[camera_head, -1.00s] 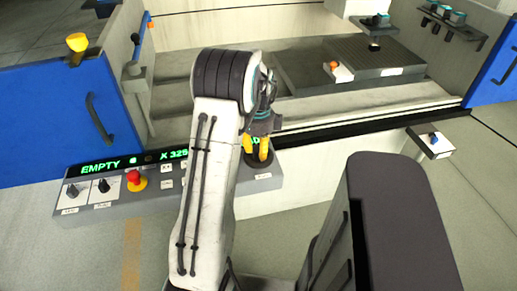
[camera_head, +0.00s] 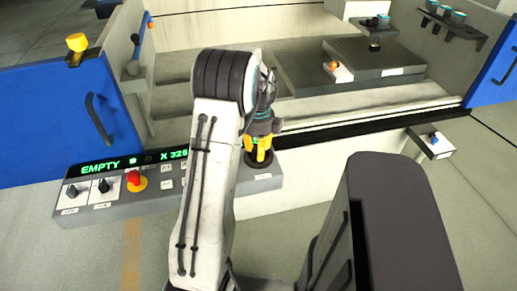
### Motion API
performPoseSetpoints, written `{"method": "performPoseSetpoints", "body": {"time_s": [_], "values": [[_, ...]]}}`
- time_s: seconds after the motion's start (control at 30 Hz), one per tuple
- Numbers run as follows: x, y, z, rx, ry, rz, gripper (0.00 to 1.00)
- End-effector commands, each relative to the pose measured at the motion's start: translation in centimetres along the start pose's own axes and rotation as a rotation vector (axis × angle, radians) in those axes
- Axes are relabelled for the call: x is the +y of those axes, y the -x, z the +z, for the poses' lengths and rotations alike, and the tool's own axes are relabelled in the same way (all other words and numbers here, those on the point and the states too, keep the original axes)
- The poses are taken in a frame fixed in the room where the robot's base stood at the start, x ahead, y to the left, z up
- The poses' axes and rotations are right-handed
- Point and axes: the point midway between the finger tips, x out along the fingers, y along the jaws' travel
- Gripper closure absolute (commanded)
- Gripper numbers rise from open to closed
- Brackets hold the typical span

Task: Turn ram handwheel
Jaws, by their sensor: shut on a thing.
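The handwheel (camera_head: 259,159) is a dark round piece on the right part of the grey control panel, above a small white label. My gripper (camera_head: 258,147), with yellow fingers, points down at it from above and is shut on it. The fingers hide most of the wheel, and my arm hides part of the panel beside it. The ram head (camera_head: 374,21) is at the top right, with a dark electrode piece (camera_head: 375,43) below it, over the grey block.
The panel display (camera_head: 133,162) shows green "EMPTY" and an X value. A blue door (camera_head: 60,120) with a handle is at left. A small box (camera_head: 430,142) projects at right.

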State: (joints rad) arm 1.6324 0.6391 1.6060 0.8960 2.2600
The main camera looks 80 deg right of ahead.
Motion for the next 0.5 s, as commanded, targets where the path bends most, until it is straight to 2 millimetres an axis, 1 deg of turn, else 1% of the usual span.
{"method": "performPoseSetpoints", "body": {"time_s": [0.03,0.07,0.33,0.5], "values": [[0.13,-0.25,-0.15,0.005,0.000,0.006,0.99],[0.13,-0.25,-0.15,0.005,0.000,0.006,0.65],[0.05,-0.11,-0.07,0.002,0.001,0.003,0.41],[0.03,-0.06,-0.03,0.001,0.001,0.001,0.40]]}}
